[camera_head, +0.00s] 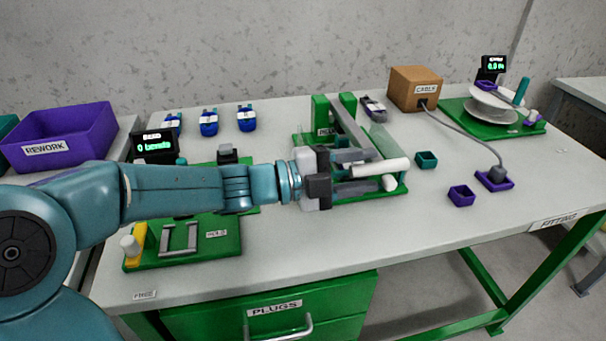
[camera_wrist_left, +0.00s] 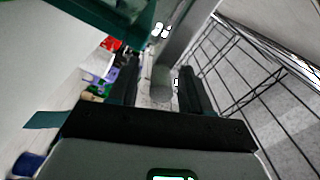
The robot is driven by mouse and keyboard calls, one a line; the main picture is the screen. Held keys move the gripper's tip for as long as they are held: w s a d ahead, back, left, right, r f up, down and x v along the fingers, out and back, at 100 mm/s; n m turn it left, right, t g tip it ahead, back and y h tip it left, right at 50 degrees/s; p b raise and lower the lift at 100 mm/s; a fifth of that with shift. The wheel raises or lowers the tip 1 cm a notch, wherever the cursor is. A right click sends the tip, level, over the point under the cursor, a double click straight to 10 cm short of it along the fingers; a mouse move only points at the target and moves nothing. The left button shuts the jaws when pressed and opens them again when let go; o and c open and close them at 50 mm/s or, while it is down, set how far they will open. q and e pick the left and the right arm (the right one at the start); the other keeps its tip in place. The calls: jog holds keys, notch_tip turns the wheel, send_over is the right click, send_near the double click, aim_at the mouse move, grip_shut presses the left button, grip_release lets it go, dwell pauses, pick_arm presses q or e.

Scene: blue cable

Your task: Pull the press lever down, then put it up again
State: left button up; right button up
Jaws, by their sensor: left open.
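The press (camera_head: 320,112) stands mid-table on a green base, with green posts at its back. Its grey lever arm (camera_head: 349,125) slopes down toward the front and ends near a white handle bar (camera_head: 385,167). My left gripper (camera_head: 375,170) reaches in from the left, its two fingers apart, one on the far side and one on the near side of the white bar. I cannot tell whether they touch it. In the left wrist view my open fingers (camera_wrist_left: 160,90) have a pale grey rounded shape between them, probably the bar. My right gripper does not show.
A green fixture board (camera_head: 210,240) lies under my left forearm, beside a display (camera_head: 153,147). A purple bin (camera_head: 65,138) is at left. A brown cable box (camera_head: 414,88), teal cup (camera_head: 426,160) and purple cup (camera_head: 462,195) stand right of the press. The front right tabletop is clear.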

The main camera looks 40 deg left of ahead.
pick_arm(q)
jog(key=p+v, duration=0.1)
jog(key=v, duration=1.5)
jog(key=shift+p, duration=0.35)
